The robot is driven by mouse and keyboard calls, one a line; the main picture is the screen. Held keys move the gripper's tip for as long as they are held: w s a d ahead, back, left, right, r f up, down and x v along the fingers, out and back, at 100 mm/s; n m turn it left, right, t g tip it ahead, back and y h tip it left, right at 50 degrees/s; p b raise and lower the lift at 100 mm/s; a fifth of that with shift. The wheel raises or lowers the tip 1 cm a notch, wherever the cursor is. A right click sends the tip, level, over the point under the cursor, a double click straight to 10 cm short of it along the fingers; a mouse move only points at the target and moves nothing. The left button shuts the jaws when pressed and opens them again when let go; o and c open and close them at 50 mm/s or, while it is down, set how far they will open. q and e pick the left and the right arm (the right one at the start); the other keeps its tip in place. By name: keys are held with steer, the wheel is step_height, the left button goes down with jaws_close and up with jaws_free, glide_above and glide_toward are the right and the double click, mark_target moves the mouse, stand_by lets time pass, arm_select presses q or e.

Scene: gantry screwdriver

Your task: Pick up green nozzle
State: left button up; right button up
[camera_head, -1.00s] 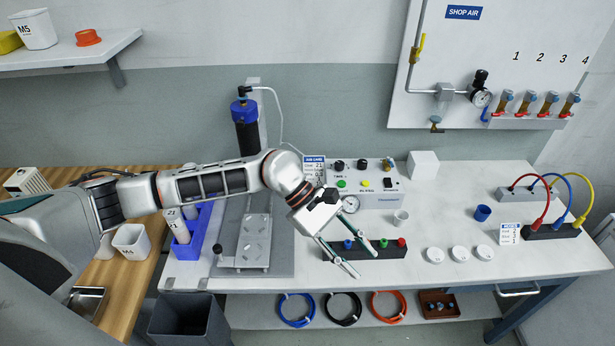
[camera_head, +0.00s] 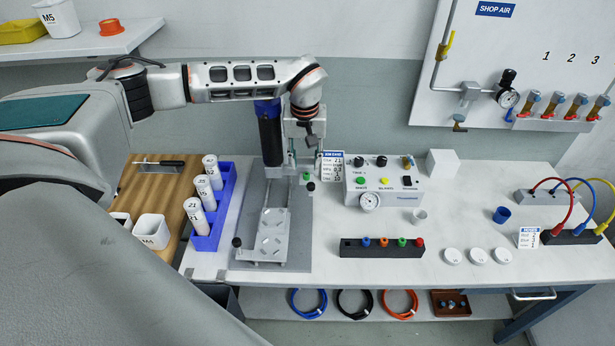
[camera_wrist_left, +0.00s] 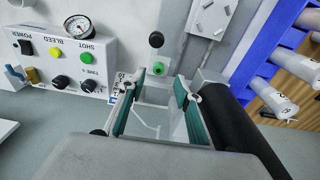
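The green nozzle (camera_head: 402,242) stands in a black rack (camera_head: 350,250) on the bench, between an orange nozzle (camera_head: 383,242) and a red nozzle (camera_head: 420,243). A blue nozzle (camera_head: 366,242) is at the rack's left end. My left gripper (camera_head: 299,172) is away from the rack, up and back beside the black cylinder of the gantry. In the wrist view its two teal-padded fingers (camera_wrist_left: 160,84) are apart. A small green round part (camera_wrist_left: 158,68) shows between the fingertips; I cannot tell what it is or whether it touches them. My right gripper is not in view.
The gantry's metal plate (camera_head: 268,240) lies left of the rack. A control box (camera_head: 385,185) stands behind the rack. A blue holder (camera_head: 226,185) with white cartridges is at the left. White caps (camera_head: 478,256) lie right of the rack. The bench front between them is clear.

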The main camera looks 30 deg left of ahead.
mark_target(307, 174)
arm_select(q)
steer(key=shift+w+f+p, duration=0.2)
steer(key=shift+f, duration=1)
steer(key=shift+w+f+p, duration=0.15)
steer(key=shift+f, duration=1)
steer(key=c, duration=0.8)
steer(key=shift+r, duration=0.1)
